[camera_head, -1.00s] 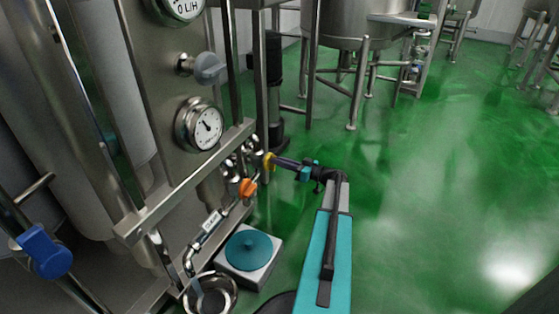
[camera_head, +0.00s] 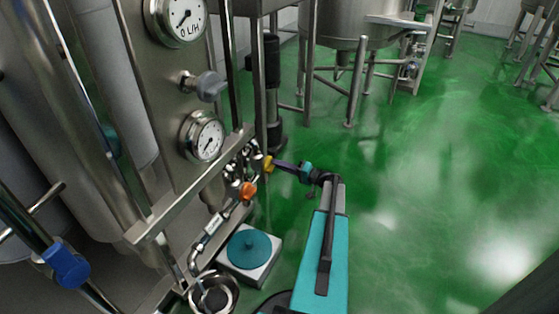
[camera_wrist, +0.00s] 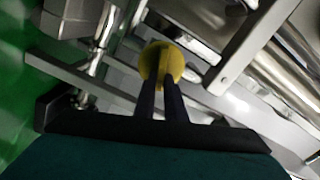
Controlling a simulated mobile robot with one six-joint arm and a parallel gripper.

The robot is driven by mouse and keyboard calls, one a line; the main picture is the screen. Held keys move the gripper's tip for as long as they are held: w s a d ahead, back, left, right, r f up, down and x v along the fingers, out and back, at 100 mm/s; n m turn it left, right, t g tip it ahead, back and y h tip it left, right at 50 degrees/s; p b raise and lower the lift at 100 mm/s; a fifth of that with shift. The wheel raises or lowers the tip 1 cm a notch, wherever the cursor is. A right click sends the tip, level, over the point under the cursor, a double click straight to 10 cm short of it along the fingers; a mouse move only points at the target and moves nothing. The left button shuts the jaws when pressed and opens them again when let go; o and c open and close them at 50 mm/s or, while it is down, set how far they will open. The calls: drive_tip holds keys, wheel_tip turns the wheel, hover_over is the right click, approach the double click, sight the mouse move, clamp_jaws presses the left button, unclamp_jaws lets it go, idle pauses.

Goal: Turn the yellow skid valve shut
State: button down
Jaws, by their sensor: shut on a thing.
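The yellow skid valve (camera_head: 268,163) is a small round yellow knob on the pipework at the lower front of the steel skid. It shows larger in the wrist view (camera_wrist: 161,60), with a raised grip bar across its face. My gripper (camera_head: 276,163) reaches it from the right. In the wrist view my gripper's two dark fingers (camera_wrist: 163,86) are close together and shut on the knob's bar. The fingertips cover part of the bar. The valve's stem and body behind the knob are hidden.
An orange knob (camera_head: 248,190) sits just below left of the yellow valve. A dial gauge (camera_head: 203,137) and grey knob (camera_head: 210,86) are on the panel above. A teal-topped white box (camera_head: 249,252) and steel bowl (camera_head: 214,294) stand below. Green floor (camera_head: 430,180) is open at right.

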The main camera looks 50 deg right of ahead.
drive_tip(key=shift+d+f+m+p, duration=0.1)
drive_tip(key=shift+f+m+p, duration=0.05)
drive_tip(key=shift+m+p, duration=0.85)
drive_tip(key=shift+d+f+m+p, duration=0.15)
drive_tip(key=shift+m+p, duration=0.4)
drive_tip(key=shift+m, duration=0.75)
drive_tip(key=shift+a, duration=0.1)
drive_tip(key=c, duration=1.8)
unclamp_jaws()
drive_tip(key=shift+s, duration=0.1)
drive_tip(key=p+v, duration=0.2)
drive_tip(key=v, duration=1.1)
drive_tip(key=shift+s+p, duration=0.35)
drive_tip(key=shift+p, duration=0.05)
